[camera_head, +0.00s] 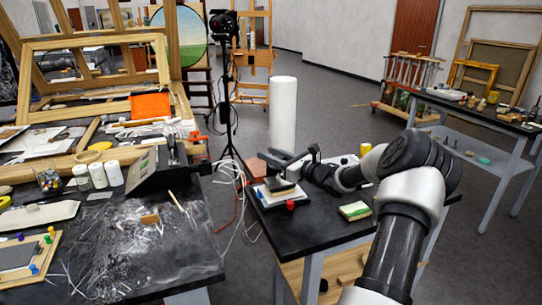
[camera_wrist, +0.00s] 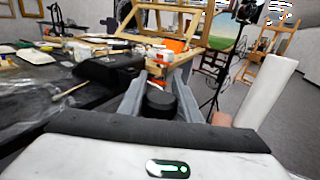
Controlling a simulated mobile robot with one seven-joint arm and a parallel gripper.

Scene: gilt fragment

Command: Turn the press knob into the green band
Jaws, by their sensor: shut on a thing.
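My gripper (camera_head: 283,158) is stretched to the left over the near dark table. In the wrist view my gripper (camera_wrist: 160,95) has one grey finger on each side of a dark round knob (camera_wrist: 162,102), and is shut on it. The knob looks black and short. In the head view the knob cannot be made out apart from the dark fingers. A small stack with a dark block (camera_head: 279,186) on a pale base lies below the gripper. I cannot make out a green band by the knob in either view.
A black wedge-shaped device (camera_head: 155,170) stands on the cluttered left bench, apart from my gripper. A red knob-like piece (camera_head: 290,205) and a green-and-yellow sponge (camera_head: 355,210) lie on this table. Cables hang between the tables.

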